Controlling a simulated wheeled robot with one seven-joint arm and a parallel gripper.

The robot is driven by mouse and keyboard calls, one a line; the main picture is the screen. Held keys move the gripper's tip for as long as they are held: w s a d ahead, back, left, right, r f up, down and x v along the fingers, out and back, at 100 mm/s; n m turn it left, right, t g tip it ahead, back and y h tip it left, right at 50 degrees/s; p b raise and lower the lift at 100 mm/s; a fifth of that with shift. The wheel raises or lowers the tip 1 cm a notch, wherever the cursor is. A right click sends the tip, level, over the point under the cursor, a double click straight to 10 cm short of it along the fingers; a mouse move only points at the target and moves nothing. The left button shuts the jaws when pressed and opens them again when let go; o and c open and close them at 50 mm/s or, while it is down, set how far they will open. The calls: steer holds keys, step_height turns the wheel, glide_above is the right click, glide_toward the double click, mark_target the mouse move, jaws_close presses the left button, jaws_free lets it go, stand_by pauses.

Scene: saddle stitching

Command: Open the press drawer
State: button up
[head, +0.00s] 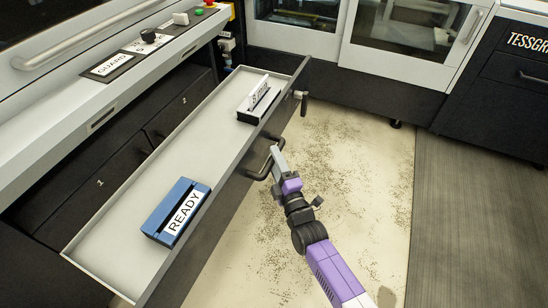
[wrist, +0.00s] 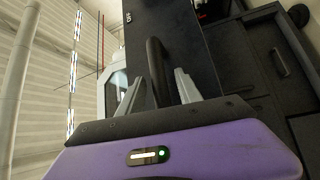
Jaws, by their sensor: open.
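The press drawer (head: 205,140) is pulled well out from the machine on the left in the head view. Its black bar handle (head: 262,168) is on the front face, near the middle. My gripper (head: 277,158) is at this handle. In the wrist view the handle (wrist: 156,70) stands between the two grey fingers of my gripper (wrist: 160,88), with gaps on both sides. The jaws are open and not clamped on it. The drawer front (wrist: 185,45) fills the upper middle of the wrist view.
In the drawer lie a blue block labelled READY (head: 177,211) and a dark-based holder with a white sign (head: 257,100). A control panel (head: 145,40) with knobs is above. A shut drawer marked 1 (head: 100,183) is below. The speckled floor (head: 345,150) to the right is clear.

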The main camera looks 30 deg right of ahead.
steer(key=v, duration=0.7)
stand_by(0.4)
steer(key=s+a+r+m+g+y, duration=0.1)
steer(key=s+a+m, duration=0.15)
steer(key=s, duration=0.85)
steer(key=s+a+r+m+g+y, duration=0.15)
steer(key=s+m, duration=0.25)
steer(key=s, duration=0.8)
steer(key=s+a+r+m+g, duration=0.2)
steer(key=s+a+r+m, duration=0.1)
steer(key=s+r+m, duration=0.5)
steer(key=s+r+y+p, duration=0.1)
steer(key=s+r, duration=0.2)
steer(key=s, duration=0.2)
